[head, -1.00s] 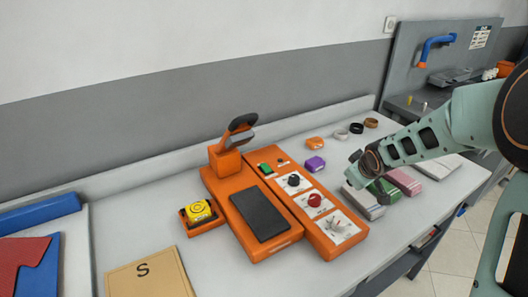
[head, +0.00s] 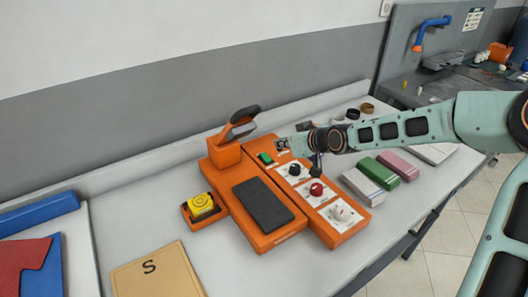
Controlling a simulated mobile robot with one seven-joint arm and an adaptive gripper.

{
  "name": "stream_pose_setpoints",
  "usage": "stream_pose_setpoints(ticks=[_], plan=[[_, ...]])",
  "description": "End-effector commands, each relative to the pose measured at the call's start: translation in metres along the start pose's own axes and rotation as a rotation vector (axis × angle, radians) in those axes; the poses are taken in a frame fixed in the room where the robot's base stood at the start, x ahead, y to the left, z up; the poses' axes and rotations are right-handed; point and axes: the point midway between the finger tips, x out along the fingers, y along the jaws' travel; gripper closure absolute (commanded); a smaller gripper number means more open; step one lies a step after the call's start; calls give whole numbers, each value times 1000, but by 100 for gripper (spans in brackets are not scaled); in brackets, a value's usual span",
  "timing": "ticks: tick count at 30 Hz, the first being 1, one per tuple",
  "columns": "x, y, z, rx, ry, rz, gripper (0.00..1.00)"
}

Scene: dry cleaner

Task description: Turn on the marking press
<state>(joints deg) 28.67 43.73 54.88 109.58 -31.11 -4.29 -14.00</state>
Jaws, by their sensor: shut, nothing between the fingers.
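The orange marking press (head: 222,184) stands on the pale worktop. Its black-handled lever (head: 240,117) is raised above the dark flat pad (head: 262,205). The control panel (head: 328,236) on its right side carries a green switch (head: 265,157), a black knob (head: 295,170), a red knob (head: 317,189) and a white knob (head: 342,212). My gripper (head: 283,145) is shut and empty at the far end of the panel, just right of the green switch. I cannot tell whether it touches the panel. My gripper hides the panel's small far-end detail.
A yellow round-topped item (head: 201,205) sits in an orange holder left of the press. A tan "S" envelope (head: 158,275) lies at front left. White, green (head: 378,172) and pink (head: 398,164) boxes lie right of the panel, below my arm. A grey wall stands behind.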

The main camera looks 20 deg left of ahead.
Motion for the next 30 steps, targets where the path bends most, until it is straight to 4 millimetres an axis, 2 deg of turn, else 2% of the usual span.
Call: stream_pose_setpoints(ticks=[8,21,30], plan=[[23,-2,0,-1,-1,-4,100],[100,-2,0,-1,-1,-3,100],[125,0,25,0,-2,0,100]])
